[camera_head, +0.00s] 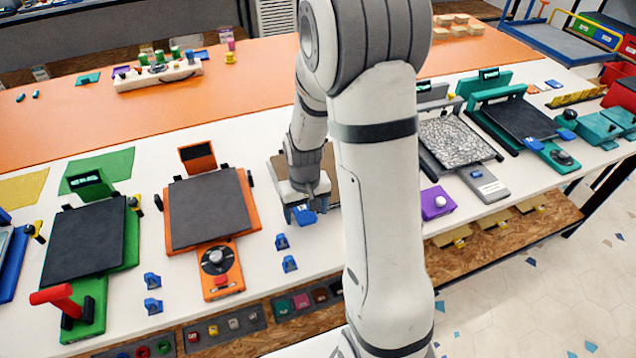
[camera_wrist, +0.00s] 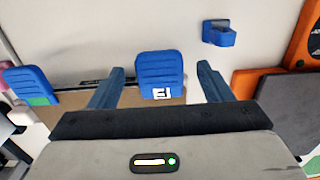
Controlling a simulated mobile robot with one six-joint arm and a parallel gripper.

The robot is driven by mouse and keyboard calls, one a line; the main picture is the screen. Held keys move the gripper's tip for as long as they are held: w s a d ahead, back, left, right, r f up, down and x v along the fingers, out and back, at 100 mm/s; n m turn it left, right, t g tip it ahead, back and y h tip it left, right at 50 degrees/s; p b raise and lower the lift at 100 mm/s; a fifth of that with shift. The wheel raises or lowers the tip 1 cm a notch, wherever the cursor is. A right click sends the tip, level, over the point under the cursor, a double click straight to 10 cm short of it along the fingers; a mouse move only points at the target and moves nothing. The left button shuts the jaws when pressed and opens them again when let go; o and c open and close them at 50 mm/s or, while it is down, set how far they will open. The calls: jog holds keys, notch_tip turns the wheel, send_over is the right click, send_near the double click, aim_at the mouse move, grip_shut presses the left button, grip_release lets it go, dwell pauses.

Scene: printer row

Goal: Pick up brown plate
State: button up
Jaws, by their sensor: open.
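The brown plate (camera_head: 331,163) lies on the third printer from the left in the head view, mostly hidden behind my arm. In the wrist view a strip of the brown plate (camera_wrist: 75,99) shows beyond my gripper's palm. A blue tab (camera_wrist: 160,72) with a white mark stands at the plate's edge; it also shows as a small blue shape in the head view (camera_head: 304,215). My gripper (camera_wrist: 159,86) is open, with one finger on each side of this tab and visible gaps between. Whether the fingers touch the plate is hidden.
An orange printer with a dark plate (camera_head: 207,210) stands left of my gripper. A purple box (camera_head: 436,203) stands to the right. Small blue clips (camera_head: 282,241) lie on the white table; one shows in the wrist view (camera_wrist: 219,34). Another blue tab (camera_wrist: 30,84) is at left there.

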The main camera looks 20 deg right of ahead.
jog(key=shift+f, duration=0.1)
jog(key=shift+c, duration=0.2)
jog(key=c, duration=1.4)
